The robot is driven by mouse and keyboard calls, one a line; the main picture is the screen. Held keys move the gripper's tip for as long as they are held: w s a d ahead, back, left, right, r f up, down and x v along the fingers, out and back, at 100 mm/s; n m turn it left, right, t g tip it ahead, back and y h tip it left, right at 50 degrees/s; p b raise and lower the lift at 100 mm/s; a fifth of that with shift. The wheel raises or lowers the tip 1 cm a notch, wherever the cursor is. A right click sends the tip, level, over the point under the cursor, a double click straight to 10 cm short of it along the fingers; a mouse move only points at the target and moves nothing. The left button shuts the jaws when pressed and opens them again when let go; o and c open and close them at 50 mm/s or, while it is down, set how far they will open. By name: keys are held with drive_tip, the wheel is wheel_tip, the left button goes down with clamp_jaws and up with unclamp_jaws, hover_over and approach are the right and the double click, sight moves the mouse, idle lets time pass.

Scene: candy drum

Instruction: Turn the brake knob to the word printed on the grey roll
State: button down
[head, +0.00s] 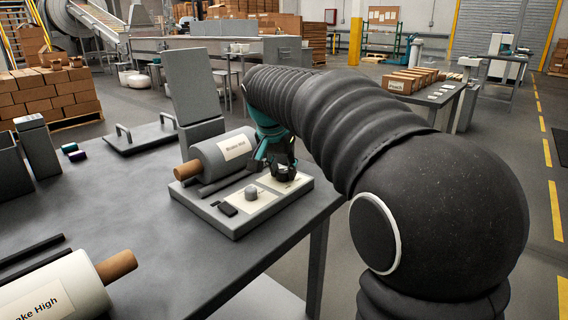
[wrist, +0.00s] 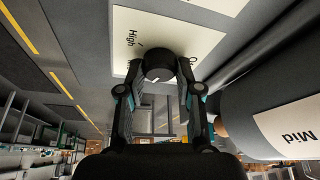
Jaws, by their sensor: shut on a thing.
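The grey roll (head: 220,160) lies on the raised panel in the head view. Its label looks like "Brake Mid", and the wrist view shows "Mid" on the dark roll (wrist: 285,115). My gripper (head: 284,172) reaches down onto the right-hand dial card. In the wrist view my gripper (wrist: 158,70) has its fingers on both sides of a round dark knob (wrist: 158,62), shut on it. The word "High" shows on the card (wrist: 180,25) beside the knob. Other print at its right is partly hidden. A small light mark shows on the knob; I cannot tell which word it points to.
A second knob (head: 251,192) stands on the left-hand card, beside a small black block (head: 227,209). A pale roll (head: 60,290) labelled "Brake High" lies at the table's front left. A tray with handles (head: 140,136) lies farther back. The dark table (head: 130,220) is bare in the middle.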

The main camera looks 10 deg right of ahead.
drive_tip(key=m+g+p, duration=0.1)
drive_tip(key=m, duration=0.2)
drive_tip(key=m+g+h+p, duration=0.1)
drive_tip(key=m, duration=0.2)
drive_tip(key=shift+w+a, duration=0.15)
drive_tip(key=shift+m, duration=0.4)
drive_tip(key=c, duration=0.8)
unclamp_jaws()
drive_tip(key=shift+o, duration=0.2)
drive_tip(key=shift+h, duration=0.3)
drive_tip(key=v, duration=1.2)
